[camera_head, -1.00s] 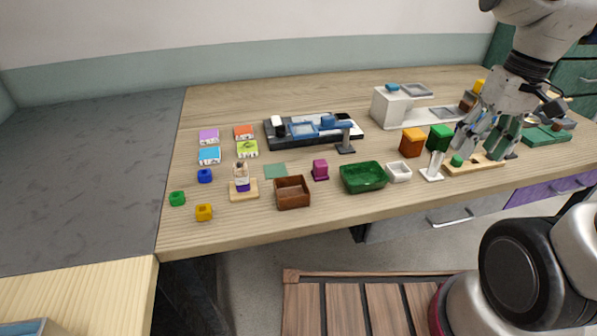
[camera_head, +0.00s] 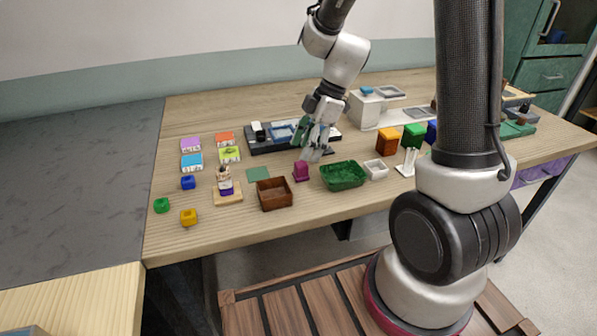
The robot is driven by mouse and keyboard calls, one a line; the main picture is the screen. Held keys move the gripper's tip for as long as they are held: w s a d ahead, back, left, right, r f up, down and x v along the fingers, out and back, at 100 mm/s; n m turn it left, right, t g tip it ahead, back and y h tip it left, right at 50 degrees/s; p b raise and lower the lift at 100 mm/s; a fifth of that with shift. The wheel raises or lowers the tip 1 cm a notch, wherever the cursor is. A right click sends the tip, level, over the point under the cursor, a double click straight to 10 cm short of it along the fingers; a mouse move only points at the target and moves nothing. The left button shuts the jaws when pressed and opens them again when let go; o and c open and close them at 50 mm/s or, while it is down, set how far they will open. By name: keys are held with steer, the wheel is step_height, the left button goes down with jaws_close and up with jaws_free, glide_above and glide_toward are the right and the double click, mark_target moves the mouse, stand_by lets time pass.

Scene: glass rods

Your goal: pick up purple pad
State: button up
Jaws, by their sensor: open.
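The purple pad (camera_head: 190,144) lies flat on the wooden table at the back left, left of an orange pad (camera_head: 226,139) and behind a blue pad (camera_head: 191,162). A lime-green pad (camera_head: 229,154) lies beside the blue one. All of them have pale front sides with small markings. My gripper (camera_head: 311,157) is open and empty, pointing down over the middle of the table, well to the right of the purple pad. It is close behind a magenta block (camera_head: 301,172). Its fingers partly hide the black device behind it.
A black device with a blue tray (camera_head: 262,144) stands between my gripper and the pads. Small blue, green and yellow blocks (camera_head: 189,217) lie at the left.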

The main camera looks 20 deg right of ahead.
mark_target(301, 163)
steer(key=x, duration=0.5)
steer(key=shift+d+f, duration=0.15)
steer(key=shift+f, duration=0.35)
steer(key=c, duration=1.1)
